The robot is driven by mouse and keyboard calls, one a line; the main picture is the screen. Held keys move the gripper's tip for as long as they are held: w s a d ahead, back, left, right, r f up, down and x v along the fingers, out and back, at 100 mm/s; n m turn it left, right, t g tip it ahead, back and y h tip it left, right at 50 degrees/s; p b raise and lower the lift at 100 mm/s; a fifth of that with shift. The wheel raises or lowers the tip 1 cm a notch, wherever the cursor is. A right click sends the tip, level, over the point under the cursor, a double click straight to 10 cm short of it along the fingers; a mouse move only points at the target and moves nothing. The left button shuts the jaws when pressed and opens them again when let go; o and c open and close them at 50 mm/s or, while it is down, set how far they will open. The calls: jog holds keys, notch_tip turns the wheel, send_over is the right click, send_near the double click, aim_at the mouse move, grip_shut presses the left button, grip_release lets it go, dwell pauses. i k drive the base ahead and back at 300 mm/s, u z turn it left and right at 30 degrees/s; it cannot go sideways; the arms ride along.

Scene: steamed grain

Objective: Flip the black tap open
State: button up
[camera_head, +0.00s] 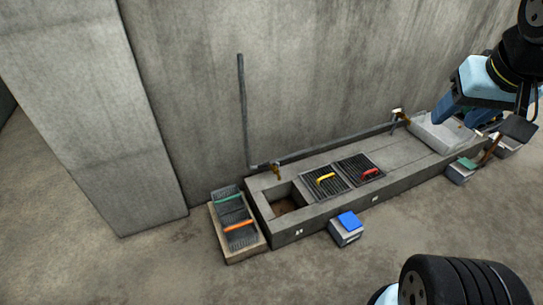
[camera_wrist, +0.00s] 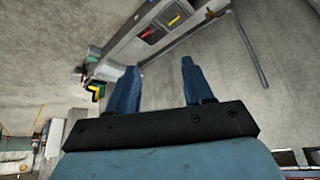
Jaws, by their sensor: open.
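Two small taps show on the wall pipe in the head view. A brownish one (camera_head: 277,170) is at the left end by the open pit, and another (camera_head: 397,114) is further right by the pale basin. Both are too small to tell a black lever or its position. My gripper (camera_head: 464,114) is at the upper right, in front of the pale basin in the picture, with its blue fingers pointing down. In the wrist view my gripper (camera_wrist: 158,64) has its fingers wide apart with nothing between them.
A low concrete bench (camera_head: 405,155) runs along the wall. It carries grates with a yellow handle (camera_head: 325,178) and a red handle (camera_head: 369,173), and the pale basin (camera_head: 432,132). A tray (camera_head: 250,252) and a blue-topped box (camera_head: 347,223) stand on the floor. The floor in front is mostly clear.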

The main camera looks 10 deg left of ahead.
aim_at(274, 162)
jog(key=k, duration=1.35)
jog(key=u, duration=0.25)
jog(key=i, duration=0.6)
jog(key=u, duration=0.35)
jog(key=i, duration=1.85)
jog(key=z, duration=0.65)
jog(key=k, duration=0.85)
jog(key=z, duration=0.15)
